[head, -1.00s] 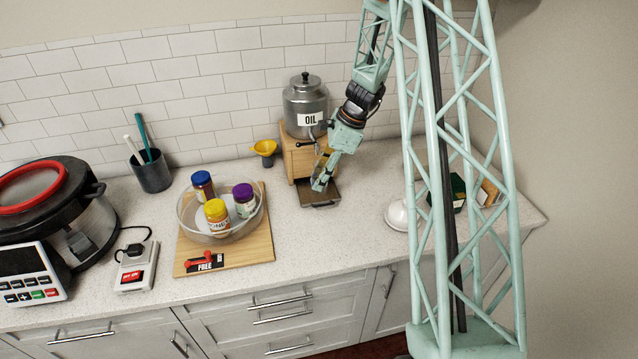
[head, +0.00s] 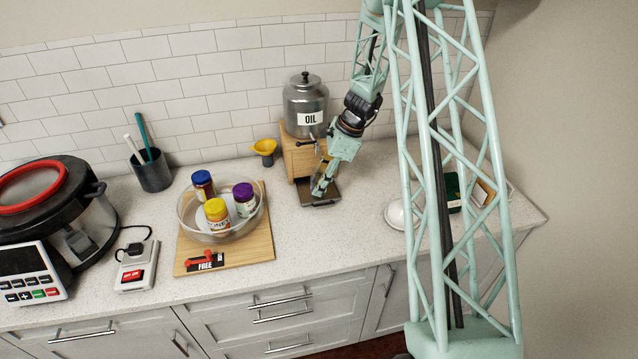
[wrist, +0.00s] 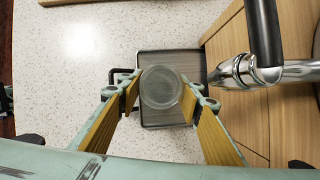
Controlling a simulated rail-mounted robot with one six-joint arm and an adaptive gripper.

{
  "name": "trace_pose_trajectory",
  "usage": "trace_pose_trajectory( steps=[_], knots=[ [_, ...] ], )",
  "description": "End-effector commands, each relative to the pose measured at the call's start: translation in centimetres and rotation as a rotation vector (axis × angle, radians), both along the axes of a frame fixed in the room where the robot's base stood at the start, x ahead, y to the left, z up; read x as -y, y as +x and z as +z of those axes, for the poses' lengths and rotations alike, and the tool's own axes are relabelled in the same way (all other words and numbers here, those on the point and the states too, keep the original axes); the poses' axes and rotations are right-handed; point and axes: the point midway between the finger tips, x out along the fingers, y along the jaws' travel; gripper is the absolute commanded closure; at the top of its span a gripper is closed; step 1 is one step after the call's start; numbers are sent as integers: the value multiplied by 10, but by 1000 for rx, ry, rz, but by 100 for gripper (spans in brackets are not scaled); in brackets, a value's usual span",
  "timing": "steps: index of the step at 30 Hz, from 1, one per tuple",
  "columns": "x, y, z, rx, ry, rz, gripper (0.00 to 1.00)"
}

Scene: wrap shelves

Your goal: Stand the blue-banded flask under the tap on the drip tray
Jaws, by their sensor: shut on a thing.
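My gripper (wrist: 161,95) is shut on a clear round glass vessel, the flask (wrist: 161,88), seen from above between the yellow-padded fingers. No blue band shows from this angle. The flask is over the dark drip tray (wrist: 150,120) in the wrist view; I cannot tell whether its base touches the tray. The metal tap (wrist: 245,72) with its dark handle is to the right of the flask in that view. In the head view my gripper (head: 320,185) is low over the drip tray (head: 322,202), and it mostly hides the flask.
The steel oil dispenser (head: 305,101) stands on a wooden stand (head: 298,160) behind the tray. A yellow funnel (head: 264,147) is to the left. A glass bowl (head: 188,222) of jars sits on a board (head: 255,248). A white dome-like item (head: 397,215) lies to the right.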

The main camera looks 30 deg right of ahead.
Motion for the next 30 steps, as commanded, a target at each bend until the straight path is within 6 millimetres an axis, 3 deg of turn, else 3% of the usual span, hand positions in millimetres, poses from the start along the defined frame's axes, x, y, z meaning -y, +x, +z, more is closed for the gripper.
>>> trace_pose_trajectory(
  steps=[12, 13, 17, 30],
  knots=[
    [0, 0, -3, 0, 0, 0, 80],
    [0, 0, -4, 0, 0, 0, 66],
    [0, 0, -3, 0, 0, 0, 55],
    [0, 0, -1, 0, 0, 0, 53]
  ],
)
